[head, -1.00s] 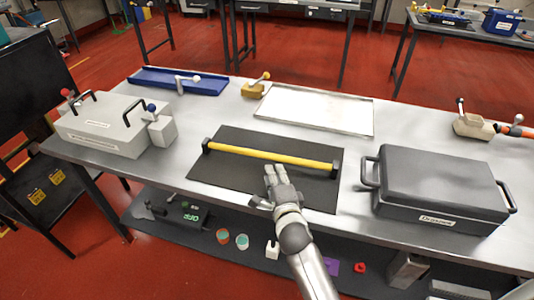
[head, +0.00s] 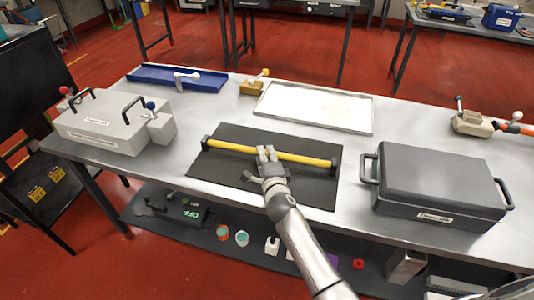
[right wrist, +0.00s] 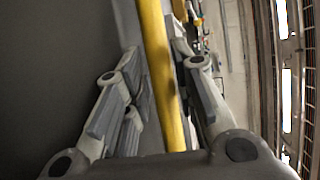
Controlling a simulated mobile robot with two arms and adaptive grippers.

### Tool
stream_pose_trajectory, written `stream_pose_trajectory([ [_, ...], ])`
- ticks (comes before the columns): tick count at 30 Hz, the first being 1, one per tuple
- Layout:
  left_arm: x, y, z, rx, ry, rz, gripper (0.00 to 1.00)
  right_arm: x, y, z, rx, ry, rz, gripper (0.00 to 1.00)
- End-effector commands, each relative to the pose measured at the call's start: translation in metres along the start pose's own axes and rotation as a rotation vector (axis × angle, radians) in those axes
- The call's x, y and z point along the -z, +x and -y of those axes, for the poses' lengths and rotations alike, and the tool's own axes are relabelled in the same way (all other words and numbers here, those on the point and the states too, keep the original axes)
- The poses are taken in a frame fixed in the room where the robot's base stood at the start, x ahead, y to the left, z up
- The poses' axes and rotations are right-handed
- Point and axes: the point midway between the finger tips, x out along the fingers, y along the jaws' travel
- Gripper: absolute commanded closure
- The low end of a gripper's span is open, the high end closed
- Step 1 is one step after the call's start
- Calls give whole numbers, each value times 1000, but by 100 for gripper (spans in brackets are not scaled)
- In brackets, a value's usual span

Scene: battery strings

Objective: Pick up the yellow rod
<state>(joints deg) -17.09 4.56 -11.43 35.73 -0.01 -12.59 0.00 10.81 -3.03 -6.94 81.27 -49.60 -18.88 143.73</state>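The yellow rod (head: 302,158) lies across the black mat (head: 240,178), its ends in two small black holders. My right gripper (head: 266,154) is at the middle of the rod in the head view, its fingertips over it. In the right wrist view, the rod (right wrist: 158,62) runs between the open fingers of this gripper (right wrist: 160,85). A gap shows between the rod and the left finger; I cannot tell whether the right finger touches it. My left gripper is not in view.
A grey case (head: 436,184) stands right of the mat, and a light grey box with black handles (head: 105,125) stands at the left. A white tray (head: 318,107) and a blue tray (head: 165,79) lie behind.

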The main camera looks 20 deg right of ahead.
Motion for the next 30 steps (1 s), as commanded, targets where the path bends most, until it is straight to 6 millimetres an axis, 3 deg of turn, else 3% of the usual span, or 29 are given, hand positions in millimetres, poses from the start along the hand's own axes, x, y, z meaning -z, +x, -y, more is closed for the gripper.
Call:
stream_pose_trajectory([
  [5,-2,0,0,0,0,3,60,0,0,0,0,0,0,75],
  [11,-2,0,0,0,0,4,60,0,0,0,0,0,0,100],
  [23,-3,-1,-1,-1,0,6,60,0,0,2,3,0,1,100],
  [30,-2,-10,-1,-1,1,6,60,0,2,16,4,1,2,100],
])
